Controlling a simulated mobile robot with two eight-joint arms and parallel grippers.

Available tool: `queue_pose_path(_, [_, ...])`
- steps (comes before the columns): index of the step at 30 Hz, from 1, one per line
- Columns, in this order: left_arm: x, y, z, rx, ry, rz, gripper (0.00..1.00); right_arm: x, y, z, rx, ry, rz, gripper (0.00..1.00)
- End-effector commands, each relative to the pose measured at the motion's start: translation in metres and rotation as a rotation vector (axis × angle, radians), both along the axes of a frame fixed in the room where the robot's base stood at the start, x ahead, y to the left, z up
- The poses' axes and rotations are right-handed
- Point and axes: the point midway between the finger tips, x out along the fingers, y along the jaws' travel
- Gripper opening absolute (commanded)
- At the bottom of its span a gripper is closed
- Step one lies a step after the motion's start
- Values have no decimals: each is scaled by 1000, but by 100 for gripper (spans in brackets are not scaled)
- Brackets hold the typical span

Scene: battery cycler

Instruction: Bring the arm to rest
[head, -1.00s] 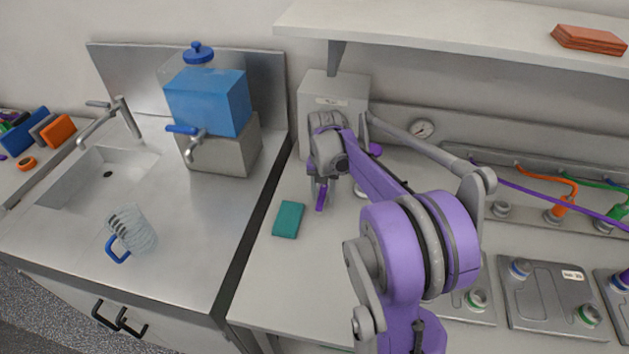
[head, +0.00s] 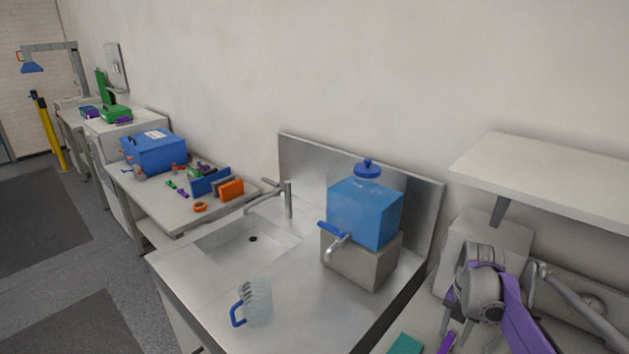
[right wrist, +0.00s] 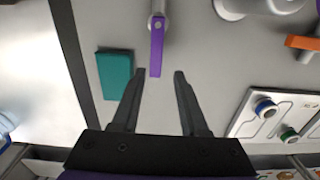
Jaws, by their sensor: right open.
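My right arm shows at the lower right of the head view, with its purple and grey wrist (head: 482,296) over the bench beside the grey box. In the head view a purple piece (head: 447,342) shows at the bottom edge below the wrist. My left gripper is in neither view.
A teal block (right wrist: 115,75) lies left of the fingers. A plate with terminals (right wrist: 275,116) lies to the right. The shelf (head: 545,185) overhangs the bench. A blue water dispenser (head: 364,214) and a clear jug (head: 258,303) stand by the sink (head: 245,240).

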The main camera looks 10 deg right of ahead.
Motion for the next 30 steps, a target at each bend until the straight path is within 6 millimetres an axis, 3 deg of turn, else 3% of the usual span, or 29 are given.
queue_pose_path(5, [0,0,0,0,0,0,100,-9,33,9,-14,-45,-205,44])
queue_pose_path(15, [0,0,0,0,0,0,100,-56,129,18,55,-230,-974,44])
queue_pose_path(24, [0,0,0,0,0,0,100,-110,194,3,294,-325,-1653,44])
queue_pose_path(30, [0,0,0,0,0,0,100,-138,220,-14,477,-309,-2001,44])
